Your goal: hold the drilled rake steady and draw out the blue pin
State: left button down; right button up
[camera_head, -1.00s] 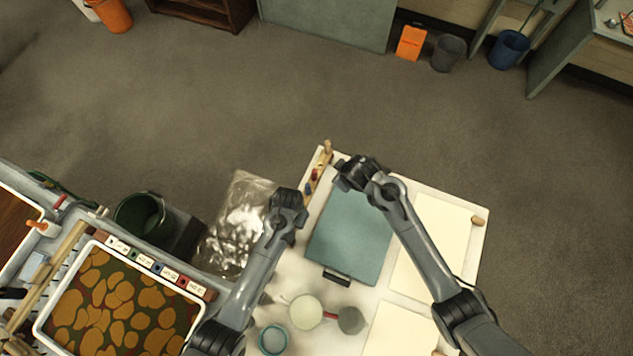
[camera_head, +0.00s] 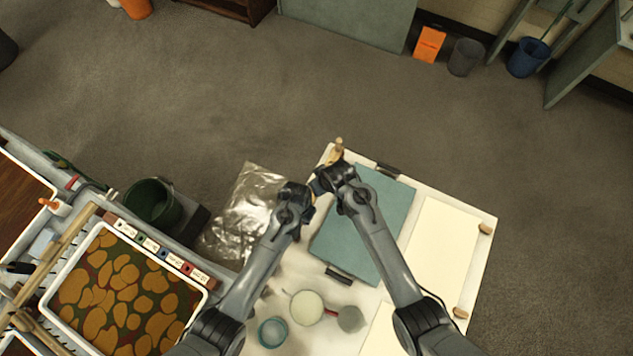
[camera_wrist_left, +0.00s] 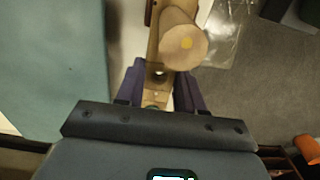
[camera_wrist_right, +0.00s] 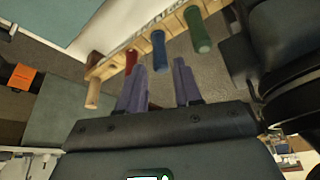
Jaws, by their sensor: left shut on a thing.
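The drilled rake is a pale wooden bar (camera_head: 331,158) at the far left corner of the white table. In the right wrist view the bar (camera_wrist_right: 143,38) carries a green pin (camera_wrist_right: 198,30), the blue pin (camera_wrist_right: 159,50), a red pin (camera_wrist_right: 130,60) and a plain wooden peg (camera_wrist_right: 94,94). My left gripper (camera_wrist_left: 160,88) is shut on the bar, near a round wooden peg end (camera_wrist_left: 187,45). My right gripper (camera_wrist_right: 160,78) is open, its fingers either side of the blue pin's lower end in that view; contact is not visible. The arms hide the pins in the head view.
A blue-grey sheet (camera_head: 365,225) and a cream sheet (camera_head: 440,245) lie on the table. Bowls (camera_head: 306,308) stand at its front. A crumpled clear sheet (camera_head: 238,215) and green bucket (camera_head: 152,202) are left of it. My two wrists are very close together.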

jog(key=shift+x, duration=2.5)
grip_shut()
